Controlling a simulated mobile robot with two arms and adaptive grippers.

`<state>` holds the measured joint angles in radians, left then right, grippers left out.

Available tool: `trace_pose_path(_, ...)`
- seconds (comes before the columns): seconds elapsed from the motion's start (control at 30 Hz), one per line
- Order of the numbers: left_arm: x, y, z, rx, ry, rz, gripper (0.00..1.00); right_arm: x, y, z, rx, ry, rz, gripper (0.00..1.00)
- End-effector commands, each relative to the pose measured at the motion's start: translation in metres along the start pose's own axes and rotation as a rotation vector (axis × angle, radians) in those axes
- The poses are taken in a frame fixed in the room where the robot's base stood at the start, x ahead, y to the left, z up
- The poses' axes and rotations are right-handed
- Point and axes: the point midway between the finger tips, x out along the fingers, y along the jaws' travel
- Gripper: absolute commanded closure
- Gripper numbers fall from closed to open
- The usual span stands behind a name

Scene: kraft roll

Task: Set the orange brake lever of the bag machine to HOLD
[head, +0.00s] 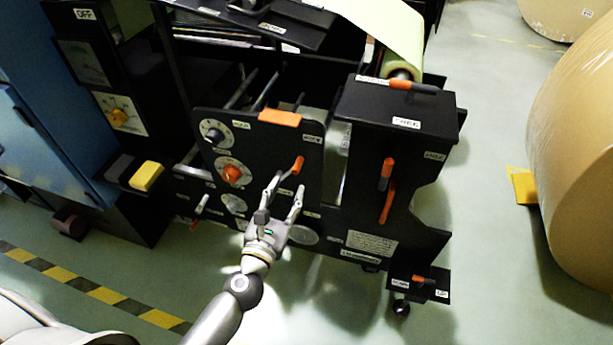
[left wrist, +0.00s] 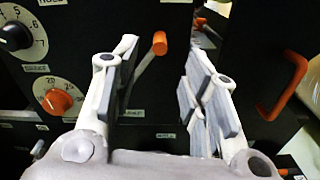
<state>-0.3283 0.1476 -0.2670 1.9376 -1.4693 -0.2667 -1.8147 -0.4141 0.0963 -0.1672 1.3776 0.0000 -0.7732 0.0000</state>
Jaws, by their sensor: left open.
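An orange-tipped lever (head: 297,165) with a pale shaft stands out from the black front panel of the bag machine (head: 260,145). In the left wrist view its orange tip (left wrist: 160,43) shows between my two fingers, with the shaft slanting down to the left. My left gripper (head: 288,184) is open in front of the panel, with its fingertips close to this lever. I cannot tell whether a finger touches it. The small labels beside the lever are too blurred to read surely. My right gripper is not in view.
An orange dial (head: 232,174) and a black dial (head: 213,134) sit left of the lever. An orange handle (head: 387,200) is on the panel to the right. A small orange lever (head: 422,279) is at the lower right. A large kraft roll (head: 575,160) stands on the floor at right.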

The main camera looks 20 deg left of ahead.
Motion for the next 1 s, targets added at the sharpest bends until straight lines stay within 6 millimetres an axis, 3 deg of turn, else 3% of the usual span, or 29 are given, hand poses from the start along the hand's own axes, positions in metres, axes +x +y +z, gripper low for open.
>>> trace_pose_path(0.17,0.014,0.001,0.004,0.01,-0.007,0.002,0.59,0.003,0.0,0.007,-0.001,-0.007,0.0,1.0)
trace_pose_path(0.6,0.087,0.001,0.003,0.008,-0.004,0.002,0.59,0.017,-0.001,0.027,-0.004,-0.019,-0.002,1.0)
trace_pose_path(0.8,0.104,0.0,0.002,0.005,-0.002,0.0,0.59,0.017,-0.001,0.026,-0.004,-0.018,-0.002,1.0)
trace_pose_path(1.0,0.108,0.0,0.002,0.005,-0.002,0.0,0.59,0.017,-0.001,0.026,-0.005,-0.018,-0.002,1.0)
